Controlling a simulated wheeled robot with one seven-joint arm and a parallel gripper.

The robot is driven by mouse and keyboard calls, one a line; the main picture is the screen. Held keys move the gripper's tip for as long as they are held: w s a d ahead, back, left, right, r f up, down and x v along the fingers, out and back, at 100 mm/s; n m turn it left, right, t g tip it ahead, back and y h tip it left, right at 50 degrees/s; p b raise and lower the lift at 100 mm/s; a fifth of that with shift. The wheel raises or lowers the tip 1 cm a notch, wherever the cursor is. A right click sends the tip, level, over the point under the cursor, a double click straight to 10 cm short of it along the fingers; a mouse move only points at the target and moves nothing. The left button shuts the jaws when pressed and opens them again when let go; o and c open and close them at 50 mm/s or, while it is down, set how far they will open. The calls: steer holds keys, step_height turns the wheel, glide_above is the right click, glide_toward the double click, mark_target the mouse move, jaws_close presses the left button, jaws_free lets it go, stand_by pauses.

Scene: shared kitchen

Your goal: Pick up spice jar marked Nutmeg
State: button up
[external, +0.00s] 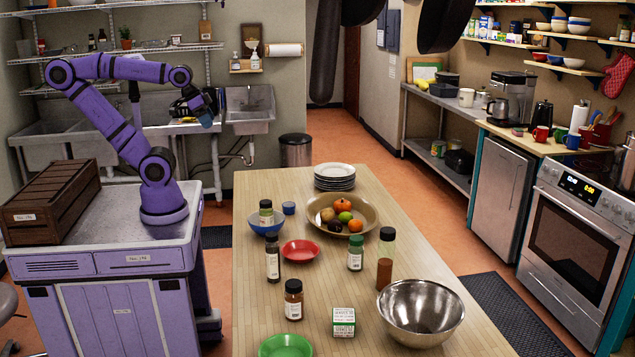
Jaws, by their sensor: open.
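Several spice jars stand on the wooden table, and their labels are too small to read, so I cannot tell which one is Nutmeg. One jar (266,213) shows at the blue bowl, a tall dark jar (273,261) stands in front of it, and a short brown jar (293,301) is nearer the front. My gripper (206,117) is open and empty, raised above my base to the left of the table, far from the jars.
The table (250,330) also holds a fruit bowl (315,222), a plate stack (334,180), red (300,250) and green (286,346) dishes, a green-white box (344,322) and a steel bowl (420,315).

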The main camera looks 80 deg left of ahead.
steer(key=w+d+r+g+h, duration=0.1)
steer(key=w+d, duration=0.7)
steer(key=w, duration=0.3)
steer(key=w+d+r+g+h, duration=0.1)
steer(key=w+d+r+g, duration=0.1)
steer(key=w+d, duration=0.7)
steer(key=w+d+f+m, duration=0.1)
steer(key=w+d+f, duration=0.2)
steer(key=w+d, duration=0.4)
steer(key=m+g+y, duration=0.2)
glide_toward(293, 283)
steer(key=shift+w+a+f, duration=0.4)
steer(key=shift+w+a, duration=0.05)
steer(key=shift+w, duration=0.1)
steer(key=shift+s+d+f, duration=0.15)
steer(key=shift+d+f, duration=0.1)
steer(key=shift+f, duration=0.3)
step_height(293, 283, down, 5)
steer(key=shift+r, duration=0.1)
steer(key=shift+s+d+f, duration=0.15)
steer(key=shift+f, duration=1.15)
steer(key=shift+s+d+f, duration=0.15)
steer(key=shift+f, duration=1.15)
steer(key=c, duration=1.1)
